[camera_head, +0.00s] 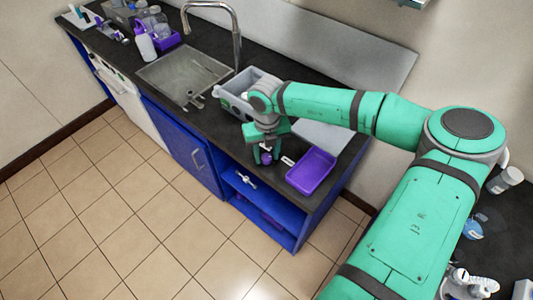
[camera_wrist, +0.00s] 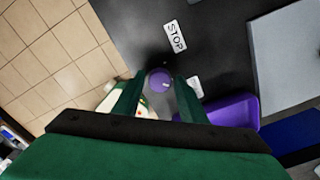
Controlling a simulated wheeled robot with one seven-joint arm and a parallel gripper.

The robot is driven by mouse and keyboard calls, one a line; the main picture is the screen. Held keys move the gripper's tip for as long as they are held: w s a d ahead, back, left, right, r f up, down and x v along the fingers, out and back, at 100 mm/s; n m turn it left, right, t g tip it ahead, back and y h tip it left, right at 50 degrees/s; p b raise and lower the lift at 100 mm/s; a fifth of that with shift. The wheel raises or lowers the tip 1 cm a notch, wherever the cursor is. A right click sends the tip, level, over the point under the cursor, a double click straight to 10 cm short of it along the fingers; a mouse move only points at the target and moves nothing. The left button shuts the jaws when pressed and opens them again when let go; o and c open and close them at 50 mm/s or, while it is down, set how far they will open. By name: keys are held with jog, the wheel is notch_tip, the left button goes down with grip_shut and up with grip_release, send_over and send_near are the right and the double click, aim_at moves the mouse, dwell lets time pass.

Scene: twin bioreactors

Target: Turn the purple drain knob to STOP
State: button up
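The purple drain knob (camera_wrist: 160,80) is round and small, with a light mark on its face, and sits on the dark counter. It also shows in the head view (camera_head: 266,157), partly hidden by my gripper. My gripper (camera_wrist: 159,88) points down at it, with one green finger on each side of the knob. The fingers are spread, and a narrow gap seems to lie between them and the knob; contact is hard to tell. A white STOP label (camera_wrist: 175,37) lies beyond the knob. A second label (camera_wrist: 195,87), partly hidden by a finger, lies to its right.
A purple tray (camera_head: 311,171) lies on the counter right of the knob. A grey box (camera_head: 236,105) and a sink (camera_head: 184,75) with a tall faucet (camera_head: 237,45) stand along the counter to the left. Blue cabinets (camera_head: 183,150) are below; the tiled floor is clear.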

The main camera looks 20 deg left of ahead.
jog(key=c, duration=0.7)
jog(key=shift+n, duration=0.3)
jog(key=n, duration=0.3)
jog(key=shift+n, duration=0.3)
jog(key=n, duration=0.3)
jog(key=shift+n, duration=0.3)
jog(key=n, duration=1)
